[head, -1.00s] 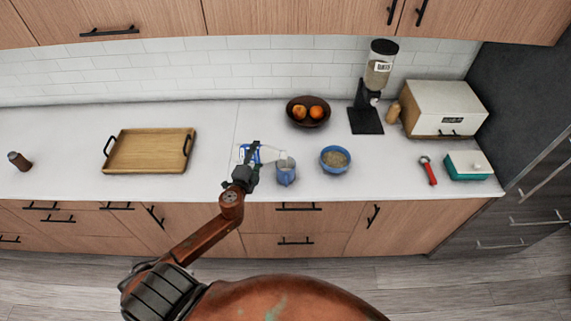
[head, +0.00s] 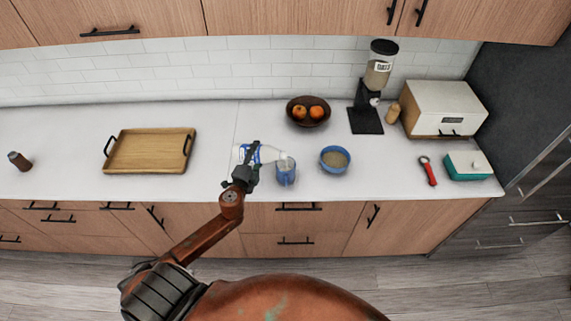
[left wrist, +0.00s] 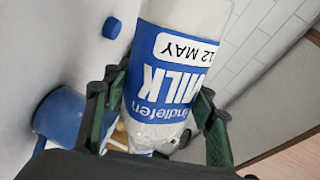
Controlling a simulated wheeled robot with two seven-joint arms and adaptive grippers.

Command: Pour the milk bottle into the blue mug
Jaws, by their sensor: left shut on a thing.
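My left gripper (head: 250,166) is shut on the milk bottle (head: 268,153), whose label is blue and white. In the head view the bottle lies nearly on its side, its neck pointing right at the rim of the blue mug (head: 286,175). The mug stands upright on the counter, right of the gripper. In the left wrist view the bottle (left wrist: 170,75) sits between the fingers, and the mug (left wrist: 60,117) shows at the left. I cannot tell whether milk is flowing or how full the mug is. My right gripper is not in view.
A blue bowl (head: 335,160) stands close right of the mug. A fruit bowl (head: 296,118) is behind. A wooden tray (head: 148,165) lies to the left, with clear counter between. A blue cap (left wrist: 112,28) lies on the counter.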

